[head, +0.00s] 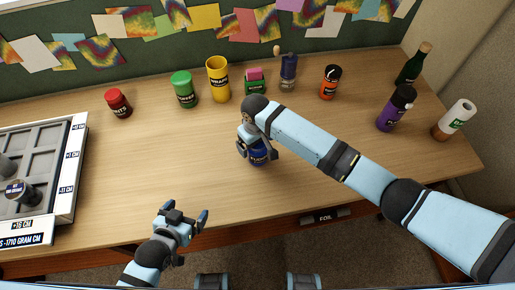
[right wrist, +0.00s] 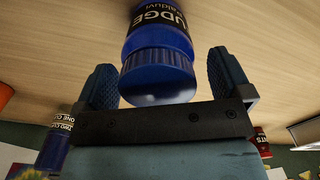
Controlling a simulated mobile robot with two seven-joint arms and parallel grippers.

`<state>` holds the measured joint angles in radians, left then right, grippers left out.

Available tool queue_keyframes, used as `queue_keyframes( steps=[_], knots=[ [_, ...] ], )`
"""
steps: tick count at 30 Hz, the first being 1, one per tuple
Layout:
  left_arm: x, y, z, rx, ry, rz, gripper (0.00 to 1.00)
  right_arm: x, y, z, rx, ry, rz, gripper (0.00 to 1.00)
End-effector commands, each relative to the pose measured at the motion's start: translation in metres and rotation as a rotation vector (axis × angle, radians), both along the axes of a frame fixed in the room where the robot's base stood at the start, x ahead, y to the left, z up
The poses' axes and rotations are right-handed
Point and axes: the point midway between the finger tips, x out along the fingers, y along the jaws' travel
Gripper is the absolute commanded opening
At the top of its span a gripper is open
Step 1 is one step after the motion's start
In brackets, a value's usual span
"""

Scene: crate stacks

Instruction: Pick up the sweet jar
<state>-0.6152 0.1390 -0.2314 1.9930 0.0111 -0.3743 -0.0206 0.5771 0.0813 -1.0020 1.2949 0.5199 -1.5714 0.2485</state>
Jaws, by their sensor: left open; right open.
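A blue jar (head: 258,157) stands on the table below my right gripper (head: 257,150). In the right wrist view the blue jar (right wrist: 157,60) has a ribbed blue lid and a dark label, of which "UDGE" can be read. The right gripper (right wrist: 165,88) is open, with one finger on each side of the lid; I cannot tell whether either touches it. The arm and hand hide part of the jar in the head view. My left gripper (head: 190,228) is open and empty near the table's front edge.
Along the back stand a red jar (head: 118,103), green jar (head: 184,90), yellow container (head: 218,80), blue measuring container (head: 288,73) and orange jar (head: 329,83). A purple bottle (head: 396,108) and paper roll (head: 455,120) stand right. A grey tray (head: 68,170) lies left. Table left of the blue jar is clear.

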Motion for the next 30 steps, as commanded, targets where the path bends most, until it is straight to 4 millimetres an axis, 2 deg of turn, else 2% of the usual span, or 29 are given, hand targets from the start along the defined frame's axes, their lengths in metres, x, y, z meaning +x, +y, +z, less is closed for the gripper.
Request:
queue_keyframes(
  steps=[4,11,19,30],
  knots=[
    [0.0003,0.0007,0.001,0.0,-0.001,0.002,0.96,0.0001,-0.0007,-0.0134,-0.001,-0.001,-0.001,0.97],
    [0.0002,0.0008,0.0003,0.0,0.0,0.002,0.96,0.0001,-0.0007,-0.015,0.0,-0.001,0.0,0.97],
    [-0.0003,0.0004,-0.0004,0.0,0.002,0.001,0.96,0.0001,-0.0008,-0.0149,0.0,-0.001,-0.001,0.37],
    [-0.0009,-0.0009,-0.0006,-0.001,0.003,0.0,0.96,0.0005,-0.0005,-0.0095,0.0,-0.002,-0.001,0.37]
  ],
)
